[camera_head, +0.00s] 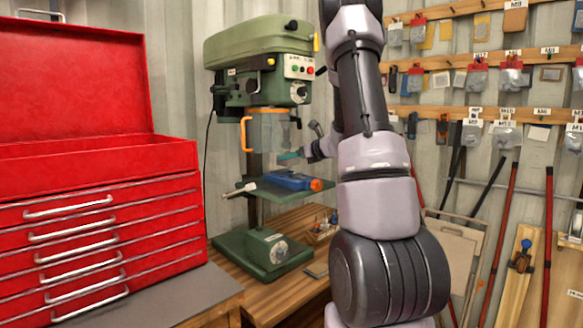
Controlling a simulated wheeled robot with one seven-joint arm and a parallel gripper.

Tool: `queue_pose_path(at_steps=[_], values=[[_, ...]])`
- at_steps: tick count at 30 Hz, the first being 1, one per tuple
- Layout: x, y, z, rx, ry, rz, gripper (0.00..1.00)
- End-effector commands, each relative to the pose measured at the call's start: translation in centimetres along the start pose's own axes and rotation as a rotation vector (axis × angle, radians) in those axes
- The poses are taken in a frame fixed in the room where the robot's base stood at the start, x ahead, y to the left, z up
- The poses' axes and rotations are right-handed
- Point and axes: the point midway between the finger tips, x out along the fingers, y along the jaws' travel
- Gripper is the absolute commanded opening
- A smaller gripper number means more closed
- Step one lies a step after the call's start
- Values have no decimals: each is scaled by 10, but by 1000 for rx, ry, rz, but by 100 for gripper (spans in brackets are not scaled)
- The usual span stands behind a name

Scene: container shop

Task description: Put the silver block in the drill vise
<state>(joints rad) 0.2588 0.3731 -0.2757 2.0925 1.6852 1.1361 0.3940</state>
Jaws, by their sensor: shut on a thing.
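The drill vise (286,180) is blue with an orange end (316,184) on its right, and it sits on the table of the green drill press (260,50). My gripper (291,156) is just above the vise, reaching in from the right, with a teal part at its tip. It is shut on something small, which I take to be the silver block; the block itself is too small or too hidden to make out. I cannot see into the vise jaws clearly or tell whether the held thing touches them.
A clear guard with an orange frame (246,132) hangs beneath the drill head, close to my gripper. A red tool chest (100,220) stands at the left. Small parts (322,230) lie on the wooden bench (300,293). Pegboard strips with bags fill the right wall.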

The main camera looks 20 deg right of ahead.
Motion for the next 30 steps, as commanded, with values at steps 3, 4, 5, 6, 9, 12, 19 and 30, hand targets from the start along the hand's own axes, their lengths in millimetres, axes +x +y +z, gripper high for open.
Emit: queue_pose_path(at_steps=[3, 4, 5, 6, 9, 12, 19, 30], values=[[8, 0, -17, 4, 3, 1, 0], [10, 0, -22, 4, 3, 1, 0], [11, 0, -25, 3, 2, 1, 0], [13, 0, -29, 2, 1, 2, 0], [14, 0, -32, 0, -1, 1, 0], [14, 0, -32, -1, -1, 1, 0], [14, 0, -36, -1, 0, 1, 82], [13, 0, -32, -2, -1, 1, 100]])
